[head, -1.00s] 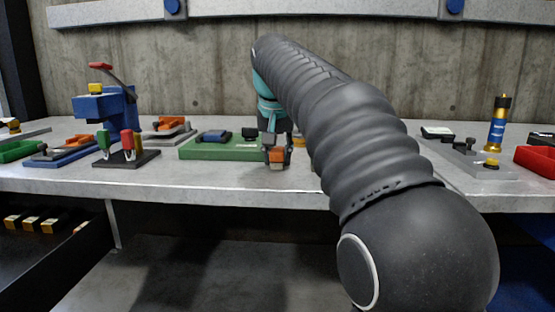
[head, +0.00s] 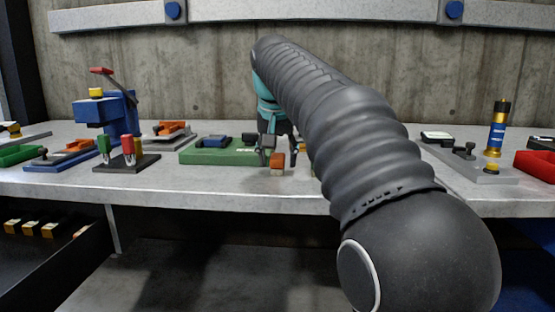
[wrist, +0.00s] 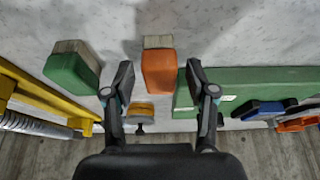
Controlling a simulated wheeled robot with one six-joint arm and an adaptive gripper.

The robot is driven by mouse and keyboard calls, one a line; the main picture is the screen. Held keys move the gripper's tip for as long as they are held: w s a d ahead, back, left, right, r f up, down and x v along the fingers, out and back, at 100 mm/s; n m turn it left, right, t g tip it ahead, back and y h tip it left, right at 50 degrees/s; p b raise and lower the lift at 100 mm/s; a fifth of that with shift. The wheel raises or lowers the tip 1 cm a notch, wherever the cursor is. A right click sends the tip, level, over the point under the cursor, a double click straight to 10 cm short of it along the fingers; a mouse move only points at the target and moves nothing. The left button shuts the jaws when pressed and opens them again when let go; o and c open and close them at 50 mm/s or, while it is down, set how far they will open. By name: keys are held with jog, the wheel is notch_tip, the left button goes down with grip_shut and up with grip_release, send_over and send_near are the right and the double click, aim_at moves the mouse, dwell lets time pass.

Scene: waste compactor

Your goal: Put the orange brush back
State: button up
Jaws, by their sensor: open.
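The orange brush (wrist: 158,72) has an orange body and a grey-brown block at one end. In the wrist view it stands between the spread fingers, with a gap on both sides. In the head view the brush (head: 277,160) is at the bench's front part, just below the fingertips, grey end down. My gripper (wrist: 159,82) is open and holds nothing; it also shows in the head view (head: 279,150). A similar green brush (wrist: 72,72) is beside it in the wrist view. My arm hides that one in the head view.
A green base (head: 215,156) with a blue part lies just left of my gripper in the head view. A yellow frame (wrist: 40,92) is at the wrist view's left. The grey bench (head: 215,182) is clear along its front edge.

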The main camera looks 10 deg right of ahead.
jog(key=p+v, duration=0.3)
jog(key=v, duration=0.8)
jog(key=s+f+n, duration=0.1)
jog(key=s+f, duration=1.2)
jog(key=f, duration=0.2)
jog(key=s+d+f+n+t+y, duration=0.1)
jog(key=s+f+n, duration=0.1)
jog(key=s+f, duration=1.1)
notch_tip(320, 180, down, 3)
jog(key=shift+d+f+n, duration=0.1)
jog(key=shift+d+n, duration=0.15)
jog(key=shift+n, duration=0.05)
